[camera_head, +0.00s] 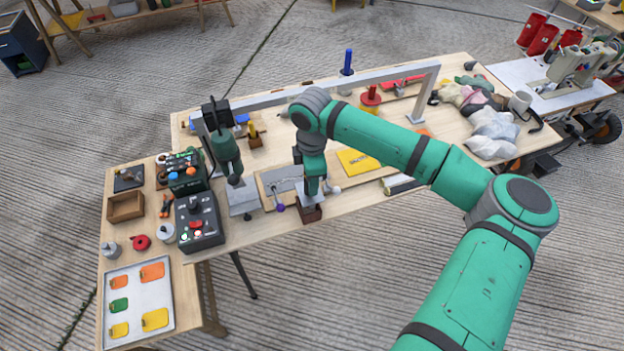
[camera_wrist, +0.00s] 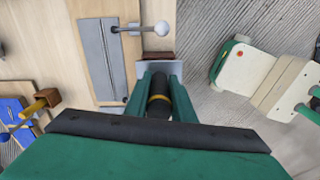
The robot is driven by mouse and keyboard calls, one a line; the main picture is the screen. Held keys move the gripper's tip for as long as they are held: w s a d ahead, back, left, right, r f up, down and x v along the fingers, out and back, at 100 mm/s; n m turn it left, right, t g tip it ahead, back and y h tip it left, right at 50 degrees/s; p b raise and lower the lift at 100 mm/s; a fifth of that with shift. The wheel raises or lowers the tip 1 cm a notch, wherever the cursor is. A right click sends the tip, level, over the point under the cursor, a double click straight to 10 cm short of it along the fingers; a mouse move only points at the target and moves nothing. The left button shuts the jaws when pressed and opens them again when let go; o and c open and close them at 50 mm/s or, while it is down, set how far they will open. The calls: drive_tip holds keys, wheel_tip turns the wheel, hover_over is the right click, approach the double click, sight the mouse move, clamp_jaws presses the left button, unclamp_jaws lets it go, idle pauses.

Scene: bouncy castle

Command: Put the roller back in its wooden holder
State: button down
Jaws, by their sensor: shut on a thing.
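My gripper (camera_head: 312,188) points down at the front edge of the long wooden table. In the wrist view its two green fingers (camera_wrist: 161,78) are shut on a dark handle with a yellow band (camera_wrist: 158,98), which appears to be the roller. Just below the fingers is a dark brown wooden block (camera_head: 310,213), which appears to be the holder. The wrist view shows a brown edge and a light grey part beyond the fingertips. The fingers hide the roller's lower end, so I cannot tell whether it sits in the holder or above it.
A grey hinged plate with a ball-ended lever (camera_wrist: 150,29) lies close to the left of my gripper. A yellow-handled tool stands in another small wooden block (camera_head: 255,141). A grey metal frame (camera_head: 390,73) spans the table. A control box (camera_head: 199,222) stands at left.

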drive_tip(key=shift+f, duration=0.6)
drive_tip(key=shift+w+d+f, duration=0.1)
drive_tip(key=shift+w+f, duration=0.05)
idle(0.3)
drive_tip(key=shift+a, duration=0.2)
drive_tip(key=shift+d+f, duration=0.25)
drive_tip(key=shift+f, duration=0.1)
drive_tip(key=shift+s+a+f, duration=0.1)
drive_tip(key=shift+s+f, duration=0.1)
drive_tip(key=shift+f, duration=0.1)
drive_tip(key=shift+a+f, duration=0.2)
drive_tip(key=shift+f, duration=0.15)
drive_tip(key=shift+f, duration=0.2)
